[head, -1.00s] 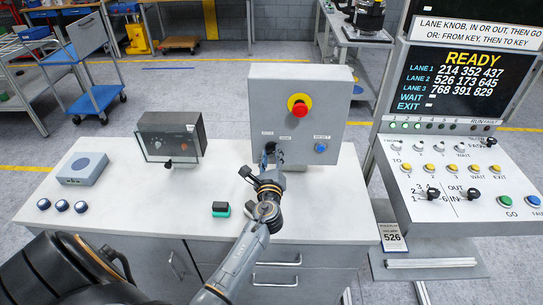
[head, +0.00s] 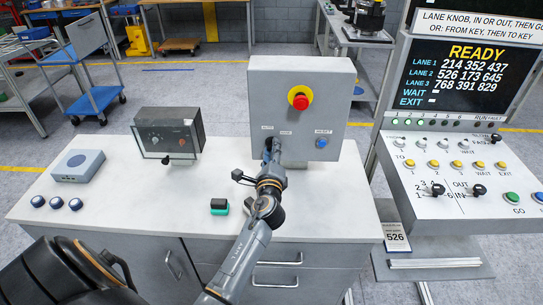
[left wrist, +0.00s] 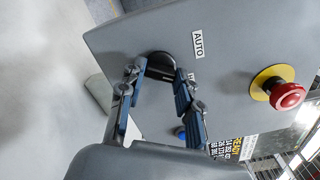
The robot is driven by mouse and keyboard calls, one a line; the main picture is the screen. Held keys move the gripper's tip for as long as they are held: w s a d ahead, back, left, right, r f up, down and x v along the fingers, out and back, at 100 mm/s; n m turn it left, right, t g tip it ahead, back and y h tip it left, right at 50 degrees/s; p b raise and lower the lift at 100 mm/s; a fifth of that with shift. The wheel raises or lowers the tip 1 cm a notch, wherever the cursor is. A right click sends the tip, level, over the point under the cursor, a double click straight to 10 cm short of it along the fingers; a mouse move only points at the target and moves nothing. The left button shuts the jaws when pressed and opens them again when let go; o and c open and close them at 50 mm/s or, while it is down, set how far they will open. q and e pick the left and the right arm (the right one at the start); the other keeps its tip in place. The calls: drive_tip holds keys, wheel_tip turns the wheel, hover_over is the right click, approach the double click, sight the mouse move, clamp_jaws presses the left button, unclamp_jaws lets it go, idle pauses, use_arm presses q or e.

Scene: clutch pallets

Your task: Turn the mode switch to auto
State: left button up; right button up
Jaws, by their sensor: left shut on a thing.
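The grey control box (head: 325,85) stands upright on the white bench. Its black mode switch (left wrist: 158,66) sits low on the front face, between the fingers of my left gripper (left wrist: 160,78) in the left wrist view. In the head view my left gripper (head: 271,154) reaches the box front and mostly hides the switch. The gripper is shut on the switch. An AUTO label (left wrist: 198,44) is beside the switch; in the head view small labels sit above it. The exact pointing of the switch is hard to tell. My right gripper is not in view.
A red emergency stop button (head: 300,98) on a yellow disc and a blue button (head: 321,142) are on the same box face. A dark box (head: 170,132) and a green-black block (head: 219,207) are on the bench. A large console (head: 460,175) stands at right.

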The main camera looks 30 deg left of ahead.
use_arm(q)
drive_tip(key=shift+n+b, duration=1.75)
drive_tip(key=shift+n, duration=1.55)
drive_tip(key=o, duration=1.2)
drive_tip(key=shift+c, duration=0.2)
drive_tip(key=v, duration=0.7)
drive_tip(key=shift+s, duration=0.25)
drive_tip(key=shift+d, duration=0.1)
